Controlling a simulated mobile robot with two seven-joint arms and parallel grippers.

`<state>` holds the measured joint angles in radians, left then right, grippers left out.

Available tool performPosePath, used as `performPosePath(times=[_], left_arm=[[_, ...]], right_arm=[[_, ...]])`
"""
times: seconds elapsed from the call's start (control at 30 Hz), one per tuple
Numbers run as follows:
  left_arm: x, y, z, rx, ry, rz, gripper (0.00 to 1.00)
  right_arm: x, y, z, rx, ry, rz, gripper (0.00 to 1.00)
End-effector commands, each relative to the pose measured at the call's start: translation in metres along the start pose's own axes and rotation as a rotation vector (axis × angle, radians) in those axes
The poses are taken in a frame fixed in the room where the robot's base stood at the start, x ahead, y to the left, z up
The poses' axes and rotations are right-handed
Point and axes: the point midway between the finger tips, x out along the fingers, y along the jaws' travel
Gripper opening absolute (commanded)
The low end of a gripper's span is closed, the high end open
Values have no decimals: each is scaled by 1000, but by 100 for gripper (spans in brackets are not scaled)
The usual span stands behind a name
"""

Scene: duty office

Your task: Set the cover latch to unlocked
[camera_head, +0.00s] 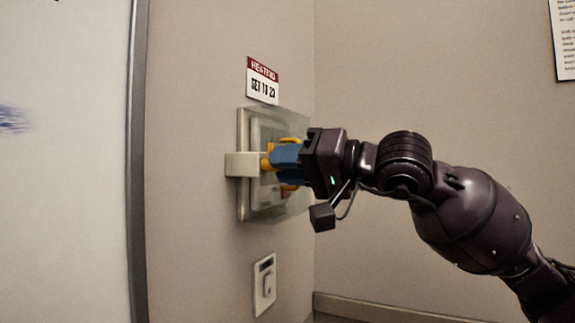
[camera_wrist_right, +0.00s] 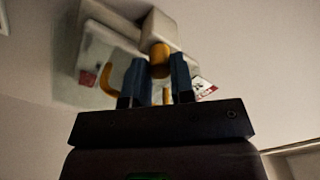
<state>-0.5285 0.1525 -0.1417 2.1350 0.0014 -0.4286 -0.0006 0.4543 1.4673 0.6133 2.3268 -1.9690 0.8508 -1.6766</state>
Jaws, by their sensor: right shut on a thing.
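A clear cover (camera_head: 292,128) over a pale wall box (camera_head: 243,204) is mounted on the beige wall. A cream latch block (camera_head: 242,164) sticks out at its left side, with a yellow latch part (camera_head: 265,163) beside it. My right gripper (camera_head: 274,163) reaches in from the right, its blue fingers at the yellow part. In the right wrist view the two blue fingers (camera_wrist_right: 158,85) are shut on the yellow latch knob (camera_wrist_right: 159,58), just below the cream block (camera_wrist_right: 143,27). The fingers hide part of the latch. My left gripper is not in view.
A sign reading "HEATING SET TO 23" (camera_head: 262,80) hangs above the box. A small switch plate (camera_head: 264,284) is on the wall below. A whiteboard (camera_head: 60,160) with a grey frame stands at left. A paper notice (camera_head: 565,38) hangs at upper right.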

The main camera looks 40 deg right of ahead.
Motion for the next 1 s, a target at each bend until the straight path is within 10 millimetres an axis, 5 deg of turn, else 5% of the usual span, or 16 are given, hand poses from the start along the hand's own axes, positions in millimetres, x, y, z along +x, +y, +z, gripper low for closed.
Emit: performPosePath(times=[0.07, 0.1, 0.17, 0.57, 1.0], left_arm=[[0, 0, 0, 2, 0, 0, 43], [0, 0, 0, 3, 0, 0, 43], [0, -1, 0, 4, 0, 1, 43], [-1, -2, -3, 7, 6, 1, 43], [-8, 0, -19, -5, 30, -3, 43]], right_arm=[[0, 0, 0, -1, -1, 1, 0], [0, 0, 0, -1, -1, 1, 24], [0, 0, 0, 0, 0, 1, 34], [-6, -1, -1, 2, 1, -2, 34], [-74, -2, -2, 3, 4, -3, 34]])
